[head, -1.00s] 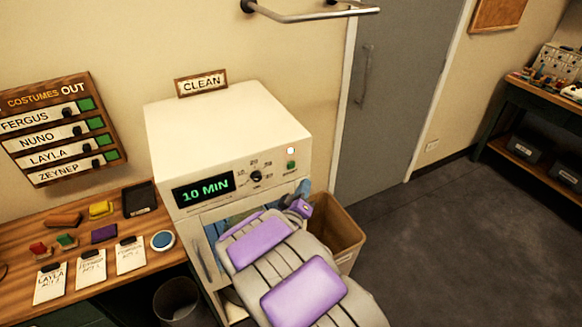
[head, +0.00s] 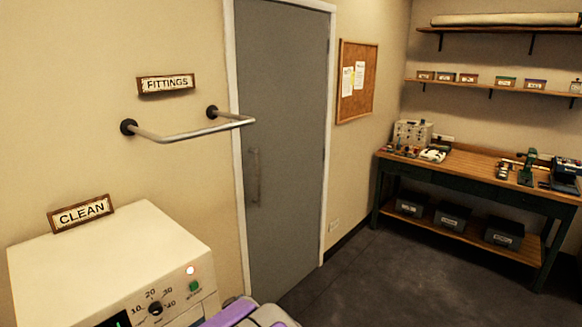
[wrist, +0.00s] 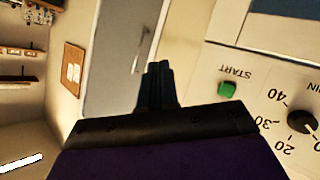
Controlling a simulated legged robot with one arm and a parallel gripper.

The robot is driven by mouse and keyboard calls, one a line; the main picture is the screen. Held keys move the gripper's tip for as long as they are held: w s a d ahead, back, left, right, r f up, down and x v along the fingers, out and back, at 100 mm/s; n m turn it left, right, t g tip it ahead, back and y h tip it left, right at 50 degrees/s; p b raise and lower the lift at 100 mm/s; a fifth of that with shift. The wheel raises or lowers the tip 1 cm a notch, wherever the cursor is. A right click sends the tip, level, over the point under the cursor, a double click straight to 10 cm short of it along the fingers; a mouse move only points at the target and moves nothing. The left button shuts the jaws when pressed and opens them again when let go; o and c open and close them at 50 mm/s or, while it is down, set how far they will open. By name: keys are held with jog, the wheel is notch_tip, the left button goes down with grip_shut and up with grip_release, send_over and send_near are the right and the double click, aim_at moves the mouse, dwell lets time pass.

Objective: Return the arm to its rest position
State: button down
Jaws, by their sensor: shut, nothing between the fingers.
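My gripper (wrist: 158,88) shows in the wrist view as dark fingers held together, with nothing between them. The fingers point toward the grey door, and the white machine's panel with its green start button (wrist: 227,89) is to their right. In the head view only a grey and purple part of my arm (head: 245,314) shows at the bottom edge, in front of the machine. My gripper is out of the head view.
The white machine (head: 110,255) with a CLEAN sign stands at lower left. A metal rail (head: 190,135) juts from the wall under a FITTINGS sign. A grey door (head: 283,150) is at centre. A workbench (head: 480,170) stands at right. The dark floor (head: 400,280) is clear.

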jog(key=s+d+r+m+g, duration=0.2)
jog(key=s+d+g, duration=0.3)
jog(key=s+d, duration=0.4)
jog(key=s+d+r+m+g+h, duration=0.1)
jog(key=s+d+g, duration=0.4)
jog(key=s, duration=1.3)
jog(key=s+d+r+m+g, duration=0.3)
jog(key=s+d+m+g, duration=0.1)
jog(key=s+d, duration=1)
jog(key=shift+s+r+g+h, duration=0.3)
jog(key=shift+s+r+g, duration=0.05)
jog(key=shift+g, duration=0.15)
jog(key=shift+a, duration=0.1)
